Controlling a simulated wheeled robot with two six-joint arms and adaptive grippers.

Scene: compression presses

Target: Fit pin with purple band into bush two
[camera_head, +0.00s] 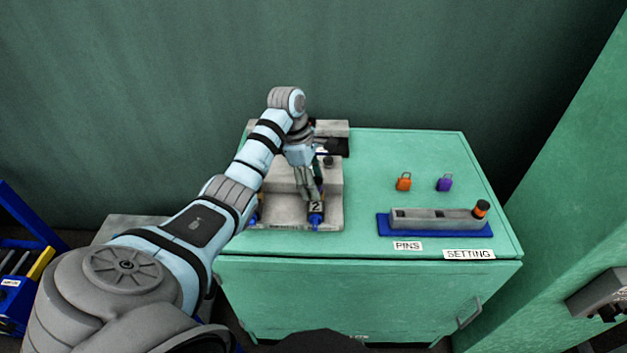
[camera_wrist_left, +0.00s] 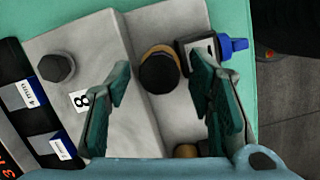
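My left gripper (camera_head: 309,190) points down over the grey fixture (camera_head: 280,212) on the green cabinet, near the label "2" (camera_head: 316,208). In the left wrist view its two fingers are apart, with a dark round pin top (camera_wrist_left: 159,74) between them. A tan, bronze-like ring (camera_wrist_left: 158,50) shows around part of that top; the fingers look clear of it. No purple band is visible on it, and whatever lies below the top is hidden. A second tan round part (camera_wrist_left: 187,151) shows low in the wrist view, partly hidden. My right gripper is not in view.
A blue-based pin rack (camera_head: 435,230) holds an orange-banded pin (camera_head: 481,209) at its right end. A dark bolt (camera_wrist_left: 56,68) and blue-ended part (camera_wrist_left: 232,46) flank the gripper.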

